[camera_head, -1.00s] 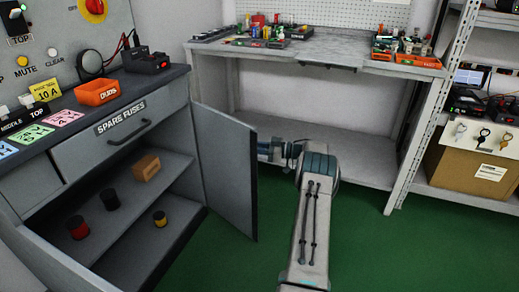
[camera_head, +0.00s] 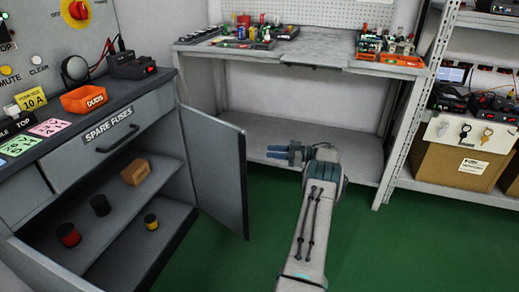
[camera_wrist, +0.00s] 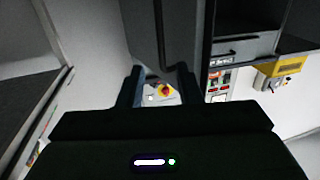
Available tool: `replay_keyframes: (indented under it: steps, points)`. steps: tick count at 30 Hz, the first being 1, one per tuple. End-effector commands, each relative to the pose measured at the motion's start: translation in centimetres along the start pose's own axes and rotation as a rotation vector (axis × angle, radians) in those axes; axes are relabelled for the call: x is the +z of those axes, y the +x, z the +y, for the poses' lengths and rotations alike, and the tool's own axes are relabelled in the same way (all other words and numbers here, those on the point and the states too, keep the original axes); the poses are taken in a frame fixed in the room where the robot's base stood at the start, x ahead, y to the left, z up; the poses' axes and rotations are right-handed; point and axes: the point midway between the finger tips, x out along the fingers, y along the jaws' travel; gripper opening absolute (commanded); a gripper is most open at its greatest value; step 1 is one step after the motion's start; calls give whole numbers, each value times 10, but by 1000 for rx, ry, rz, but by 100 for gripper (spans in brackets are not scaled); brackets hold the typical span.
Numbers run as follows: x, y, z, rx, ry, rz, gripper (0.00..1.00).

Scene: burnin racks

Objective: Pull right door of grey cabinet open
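The grey cabinet (camera_head: 155,105) stands at the left of the head view under a drawer labelled SPARE FUSES. Its right door (camera_head: 217,170) stands wide open, swung out toward the workbench. Its left door (camera_head: 45,268) is also open at the lower left. My gripper (camera_head: 274,153) is just right of the right door's free edge, apart from it in the head view. In the wrist view my gripper (camera_wrist: 159,90) has its two dark fingers spread, with nothing visibly held between them. A dark panel, probably the right door (camera_wrist: 165,35), shows beyond the fingers.
Cabinet shelves hold a red spool (camera_head: 68,235), a dark spool (camera_head: 100,205), a yellow-black spool (camera_head: 151,222) and an orange-brown block (camera_head: 135,172). A workbench (camera_head: 300,60) stands behind my arm. A shelf rack with a cardboard box (camera_head: 455,165) is at right. Green floor between is clear.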

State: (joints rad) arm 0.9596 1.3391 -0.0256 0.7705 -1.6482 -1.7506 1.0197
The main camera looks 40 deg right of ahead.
Motion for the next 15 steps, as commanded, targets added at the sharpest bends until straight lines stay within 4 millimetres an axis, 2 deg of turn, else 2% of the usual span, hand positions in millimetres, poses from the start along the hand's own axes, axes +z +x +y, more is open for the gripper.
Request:
replay_keyframes:
  steps: [3,6,15]
  points:
    - [0,-16,0,1,-1,1,32]
    - [0,-22,0,0,0,0,32]
    - [0,-25,0,-1,0,1,32]
